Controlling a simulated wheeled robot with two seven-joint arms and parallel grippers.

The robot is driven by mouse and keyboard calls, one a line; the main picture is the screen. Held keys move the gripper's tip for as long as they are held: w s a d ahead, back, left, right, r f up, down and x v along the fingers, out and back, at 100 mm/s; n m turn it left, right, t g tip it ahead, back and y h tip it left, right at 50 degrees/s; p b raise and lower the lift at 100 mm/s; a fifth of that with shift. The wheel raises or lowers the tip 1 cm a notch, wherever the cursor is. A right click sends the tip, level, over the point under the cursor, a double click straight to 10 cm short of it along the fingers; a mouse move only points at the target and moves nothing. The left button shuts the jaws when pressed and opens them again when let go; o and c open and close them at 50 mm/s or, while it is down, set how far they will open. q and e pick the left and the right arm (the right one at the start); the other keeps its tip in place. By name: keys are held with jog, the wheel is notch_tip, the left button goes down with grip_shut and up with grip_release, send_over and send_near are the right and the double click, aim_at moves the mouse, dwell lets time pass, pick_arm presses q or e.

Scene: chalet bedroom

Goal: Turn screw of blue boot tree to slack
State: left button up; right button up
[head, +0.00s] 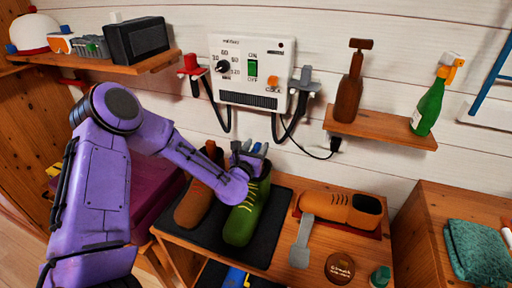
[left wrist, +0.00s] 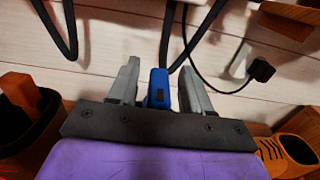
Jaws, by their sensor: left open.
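The blue boot tree's blue part (left wrist: 158,80) stands upright between my left gripper's fingers (left wrist: 157,82) in the left wrist view, with a gap on each side. A dark mark shows on its face. In the head view my left gripper (head: 250,150) is open above the top of the green boot (head: 246,215) with yellow laces. The gripper hides most of the boot's opening and the boot tree there. I cannot tell the screw's turn position. My right gripper is not in view.
A brown boot (head: 193,203) stands just left of the green one on a dark mat (head: 174,232). An orange-brown shoe (head: 338,207) lies to the right by a grey tool (head: 301,243). A white control box (head: 252,72) with hanging cables is on the wall behind.

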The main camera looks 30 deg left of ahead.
pick_arm(q)
grip_shut()
jog(key=shift+f+n+g+y+b, duration=0.3)
jog(key=shift+n+y+b, duration=0.3)
jog(key=shift+y+b, duration=0.3)
jog(key=n+g+y+b, duration=0.2)
jog(key=n+y+b, duration=0.1)
jog(key=b, duration=0.1)
jog(key=n+g+y+b, duration=0.2)
jog(key=g+y+b, duration=0.1)
jog(key=y+b, duration=0.1)
jog(key=shift+f+n+y, duration=0.1)
jog(key=shift+n+y, duration=0.2)
jog(key=shift+n, duration=0.1)
jog(key=n+g+y+b, duration=0.1)
jog(key=n+g+b, duration=0.1)
jog(key=shift+r+y+b, duration=0.25)
jog(key=shift+y+b, duration=0.05)
jog(key=shift+y, duration=0.1)
jog(key=shift+r+g, duration=0.1)
jog(key=shift+g, duration=0.4)
grip_release()
